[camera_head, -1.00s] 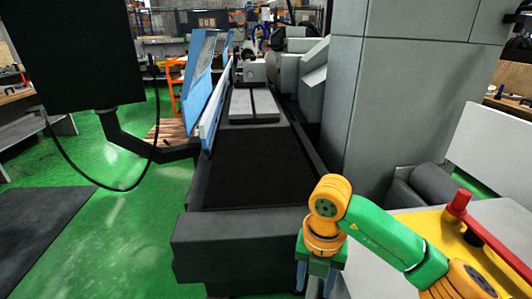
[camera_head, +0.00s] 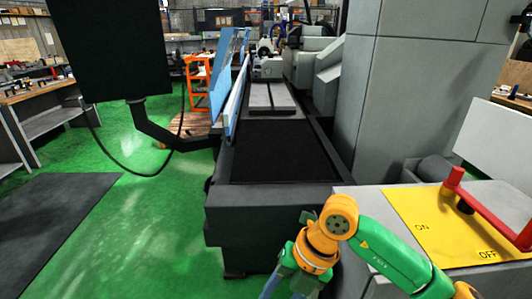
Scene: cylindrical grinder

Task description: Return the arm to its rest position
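My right arm comes in from the lower right, with green and orange links (camera_head: 385,250). Its gripper (camera_head: 287,284) points down at the bottom edge of the head view, in front of the machine bed's near end. The bluish fingers are cut off by the picture edge, so I cannot tell whether they are open or shut. No object shows at the visible part of the gripper. My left arm and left gripper are not in view.
The grinder bed (camera_head: 275,152) runs away in the middle, beside a tall grey housing (camera_head: 400,95). A yellow ON/OFF panel (camera_head: 440,228) with a red handle (camera_head: 456,178) is close to my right arm. A black cabinet (camera_head: 108,50) hangs at left.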

